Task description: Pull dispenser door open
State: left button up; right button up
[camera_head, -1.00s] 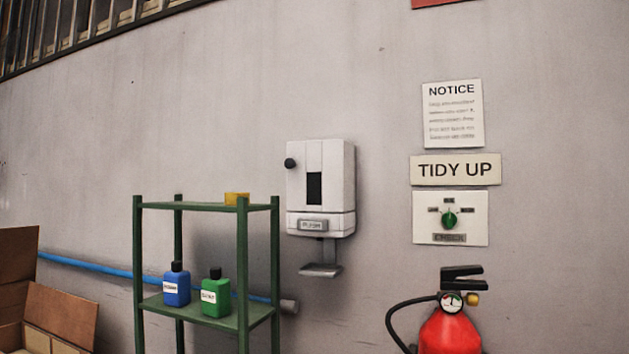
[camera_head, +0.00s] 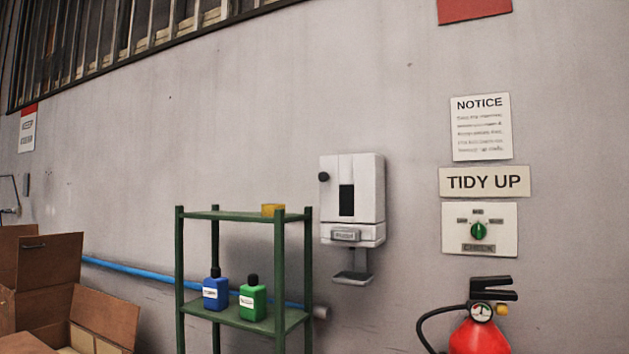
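The white dispenser (camera_head: 369,190) is fixed to the grey wall, right of the green shelf. Its front door looks shut. A round black knob (camera_head: 324,177) sits at the door's upper left edge, and a dark window (camera_head: 347,200) is in its middle. A grey push plate (camera_head: 346,235) is on the lower part, and a small tray (camera_head: 353,279) hangs below. Neither of my grippers shows in the head view.
A green shelf (camera_head: 245,216) holds a blue bottle (camera_head: 216,293), a green bottle (camera_head: 252,302) and a yellow item (camera_head: 273,210). Open cardboard boxes (camera_head: 47,262) stand at left. A red fire extinguisher (camera_head: 480,337) and a dial panel (camera_head: 500,230) are at right. A blue pipe (camera_head: 130,268) runs along the wall.

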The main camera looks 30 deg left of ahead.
aim_at(364, 202)
jog(key=z, duration=0.45)
jog(key=k, duration=0.2)
jog(key=u, duration=1.6)
jog(key=i, duration=0.85)
